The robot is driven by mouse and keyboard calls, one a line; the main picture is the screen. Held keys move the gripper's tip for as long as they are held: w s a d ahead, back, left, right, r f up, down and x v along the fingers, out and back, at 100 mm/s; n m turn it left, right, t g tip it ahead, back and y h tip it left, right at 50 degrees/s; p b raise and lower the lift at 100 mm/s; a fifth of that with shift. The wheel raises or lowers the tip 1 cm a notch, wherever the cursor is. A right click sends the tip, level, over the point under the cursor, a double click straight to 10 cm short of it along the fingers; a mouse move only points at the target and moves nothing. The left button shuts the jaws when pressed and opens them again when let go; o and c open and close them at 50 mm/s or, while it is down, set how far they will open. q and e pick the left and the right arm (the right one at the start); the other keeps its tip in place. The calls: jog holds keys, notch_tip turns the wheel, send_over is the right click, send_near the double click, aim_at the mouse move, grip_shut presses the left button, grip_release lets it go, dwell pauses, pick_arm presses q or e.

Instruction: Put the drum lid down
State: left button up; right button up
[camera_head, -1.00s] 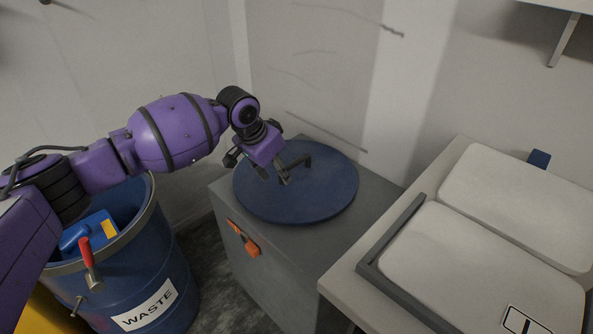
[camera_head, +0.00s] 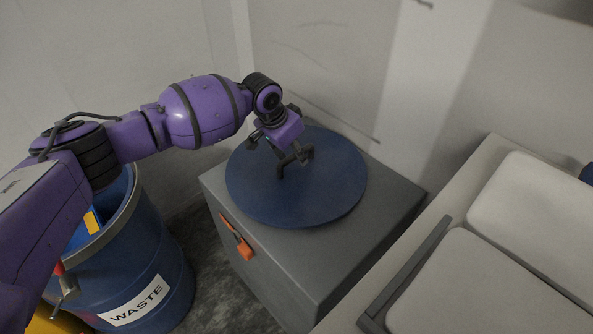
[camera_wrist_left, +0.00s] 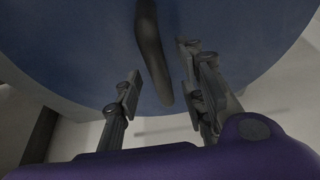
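The drum lid (camera_head: 325,196) is a round blue disc lying flat on top of a grey cabinet. Its dark bar handle (camera_wrist_left: 152,55) shows in the left wrist view. My left gripper (camera_head: 281,150) is above the lid at the handle. In the left wrist view the two fingers of my left gripper (camera_wrist_left: 160,94) stand apart, one on each side of the handle's near end, with gaps visible. The palm partly hides the handle in the head view. The blue waste drum (camera_head: 165,258) stands open at the left, partly behind my left arm. My right gripper is not in view.
The grey cabinet (camera_head: 290,265) has an orange latch (camera_head: 238,238) on its front. A bench with pale panels (camera_head: 500,290) and a dark raised edge (camera_head: 418,268) stands at the right. The wall is close behind the lid. Blue items with a yellow patch (camera_head: 93,220) are inside the drum.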

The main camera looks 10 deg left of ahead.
pick_arm(q)
jog(key=shift+w+d+f, duration=0.15)
jog(key=shift+f, duration=0.45)
jog(key=shift+w+f, duration=0.1)
jog(key=shift+f, duration=0.05)
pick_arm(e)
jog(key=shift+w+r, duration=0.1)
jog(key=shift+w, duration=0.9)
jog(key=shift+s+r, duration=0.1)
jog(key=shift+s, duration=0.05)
